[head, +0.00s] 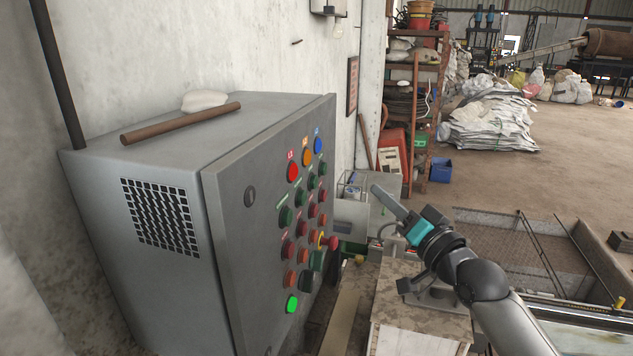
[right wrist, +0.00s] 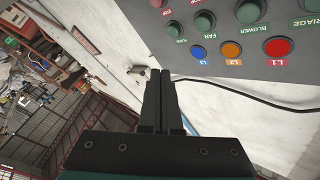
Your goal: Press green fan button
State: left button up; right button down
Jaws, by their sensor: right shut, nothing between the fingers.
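The green fan button (head: 312,181) is on the sloping front panel of the grey control cabinet (head: 222,230), third from the left in the row of green buttons below the lamps. In the right wrist view the panel is upside down; the green fan button (right wrist: 204,20) shows by its FAN label, between the BLOWER button (right wrist: 248,12) and another green one (right wrist: 173,31). My right gripper (head: 378,189) is shut and empty. It is to the right of the panel, apart from the buttons. Its closed fingers (right wrist: 160,75) point past the panel edge. My left gripper is not in view.
Red, orange and blue lamps (head: 307,157) top the panel. Several red buttons and a red mushroom knob (head: 333,243) are lower. A rod (head: 180,122) lies on the cabinet. A black cable (right wrist: 245,97) runs along the wall. Air between gripper and panel looks clear.

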aim_at(314, 182)
jog(key=w+a+p, duration=0.1)
jog(key=w+a, duration=0.2)
jog(key=a, duration=0.5)
jog(key=shift+w, duration=0.2)
jog(key=shift+a+p, duration=0.15)
jog(key=shift+p, duration=0.2)
dwell(1.7)
jog(key=shift+w+a, duration=0.15)
jog(key=shift+a, duration=0.15)
jog(key=shift+w+a, duration=0.2)
jog(key=shift+a, duration=0.2)
dwell(0.8)
jog(key=shift+d+p, duration=0.1)
jog(key=shift+p, duration=0.2)
jog(key=shift+s+d, duration=0.35)
jog(key=shift+d, duration=0.35)
